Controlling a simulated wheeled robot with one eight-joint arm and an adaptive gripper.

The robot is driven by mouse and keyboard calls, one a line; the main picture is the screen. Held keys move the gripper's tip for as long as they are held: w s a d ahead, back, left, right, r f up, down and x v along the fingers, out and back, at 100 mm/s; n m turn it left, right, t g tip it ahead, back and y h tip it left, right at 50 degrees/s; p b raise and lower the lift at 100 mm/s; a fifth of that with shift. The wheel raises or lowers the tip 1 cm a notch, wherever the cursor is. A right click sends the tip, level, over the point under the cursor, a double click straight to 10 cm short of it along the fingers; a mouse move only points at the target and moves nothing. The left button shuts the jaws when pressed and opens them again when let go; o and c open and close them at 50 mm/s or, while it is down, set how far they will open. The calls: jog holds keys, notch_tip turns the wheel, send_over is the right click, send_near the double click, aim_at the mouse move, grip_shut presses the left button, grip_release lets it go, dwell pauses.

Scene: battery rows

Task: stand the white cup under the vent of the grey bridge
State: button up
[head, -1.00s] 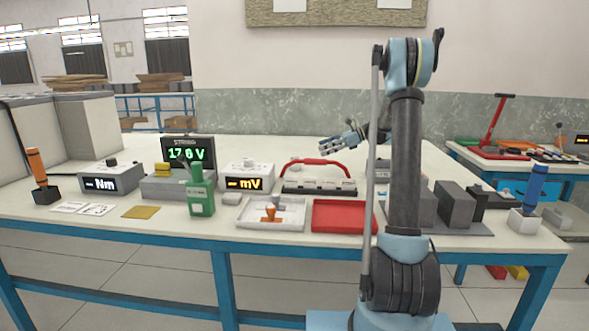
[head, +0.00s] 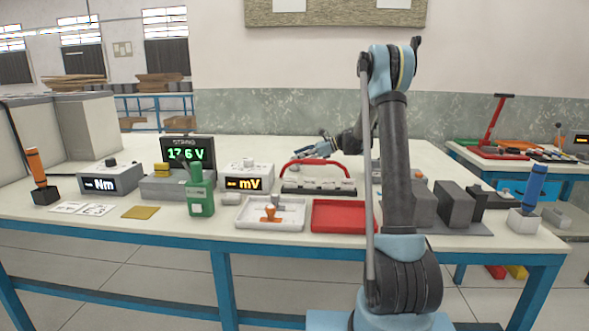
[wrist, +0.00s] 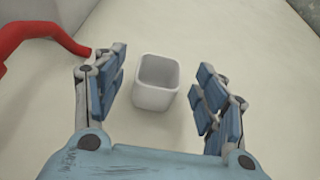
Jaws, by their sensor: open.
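The white cup (wrist: 154,97) stands upright on the pale table in the wrist view, its square open top facing my camera. My gripper (wrist: 162,62) is open, with its blue-padded fingers on either side of the cup and a gap showing on both sides. In the head view my gripper (head: 300,154) is low over the table, behind the red-handled rack (head: 318,187).
The red handle (wrist: 35,38) is close to my left finger in the wrist view. A red tray (head: 344,216) and a white tray (head: 285,224) lie at the front. Grey blocks (head: 455,204) stand right of my arm. The table behind the meters is clear.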

jog(key=x, duration=0.2)
jog(key=shift+a+f, duration=0.15)
jog(key=shift+a, duration=0.15)
jog(key=c, duration=1)
jog(key=shift+c, duration=0.2)
